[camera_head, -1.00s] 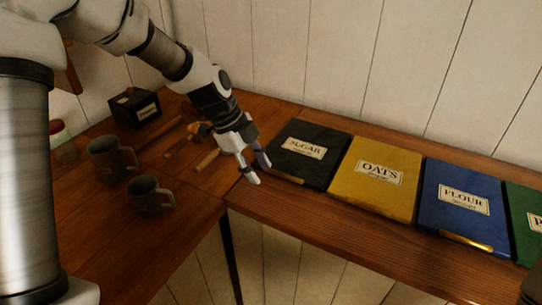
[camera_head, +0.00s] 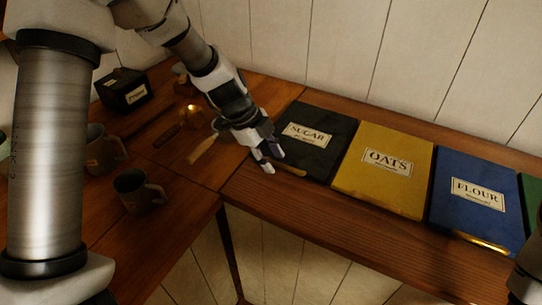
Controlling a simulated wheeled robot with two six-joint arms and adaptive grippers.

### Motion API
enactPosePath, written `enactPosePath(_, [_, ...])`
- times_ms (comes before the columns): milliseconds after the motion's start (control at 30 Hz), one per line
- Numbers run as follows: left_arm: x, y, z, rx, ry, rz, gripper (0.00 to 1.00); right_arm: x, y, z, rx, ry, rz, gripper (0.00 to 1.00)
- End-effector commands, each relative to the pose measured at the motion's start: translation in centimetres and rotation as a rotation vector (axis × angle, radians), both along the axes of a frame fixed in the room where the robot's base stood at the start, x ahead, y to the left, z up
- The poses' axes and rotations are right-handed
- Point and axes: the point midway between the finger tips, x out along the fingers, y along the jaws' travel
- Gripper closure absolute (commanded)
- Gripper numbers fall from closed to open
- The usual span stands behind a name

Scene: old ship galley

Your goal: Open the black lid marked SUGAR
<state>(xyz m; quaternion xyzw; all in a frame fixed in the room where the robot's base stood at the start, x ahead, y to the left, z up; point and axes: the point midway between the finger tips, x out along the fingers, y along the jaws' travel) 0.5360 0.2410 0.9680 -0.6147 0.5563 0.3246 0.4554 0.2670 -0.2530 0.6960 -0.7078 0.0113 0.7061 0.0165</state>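The black lid marked SUGAR (camera_head: 318,151) lies flat and closed at the left end of a row of coloured lids in the wooden counter. A brass handle (camera_head: 291,170) shows at its front edge, partly hidden by my fingers. My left gripper (camera_head: 271,160) is at the lid's front left corner, beside the left end of the handle. Its two fingers are apart with nothing between them. I cannot tell whether a finger touches the handle. My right gripper is not in view; only a part of my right arm shows at the lower right edge.
The yellow OATS lid (camera_head: 376,182), blue FLOUR lid (camera_head: 470,205) and a green lid (camera_head: 534,200) lie to the right. Two mugs (camera_head: 134,190) (camera_head: 101,150), a black box (camera_head: 124,92) and wooden-handled utensils (camera_head: 202,148) are on the left. A plank wall stands behind.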

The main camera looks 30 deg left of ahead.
Motion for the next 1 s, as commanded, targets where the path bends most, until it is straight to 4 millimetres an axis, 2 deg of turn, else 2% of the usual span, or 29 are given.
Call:
enactPosePath(33, [0.0,0.0,0.0,0.0,0.0,0.0,0.78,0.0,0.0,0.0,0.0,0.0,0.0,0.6])
enactPosePath(100, [0.0,0.0,0.0,0.0,0.001,0.0,1.0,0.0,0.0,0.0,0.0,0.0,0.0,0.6])
enactPosePath(333, [-0.1,0.0,-0.1,0.0,0.003,0.0,1.0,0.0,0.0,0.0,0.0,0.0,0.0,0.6])
enactPosePath(667, [0.2,0.0,1.2,0.002,0.034,0.0,1.0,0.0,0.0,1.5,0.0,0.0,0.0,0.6])
enactPosePath(867, [0.5,0.0,2.9,0.004,0.07,-0.001,1.0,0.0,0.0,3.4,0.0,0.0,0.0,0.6])
enactPosePath(1000, [1.1,0.0,5.1,0.006,0.124,0.0,1.0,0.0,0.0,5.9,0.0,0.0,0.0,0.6])
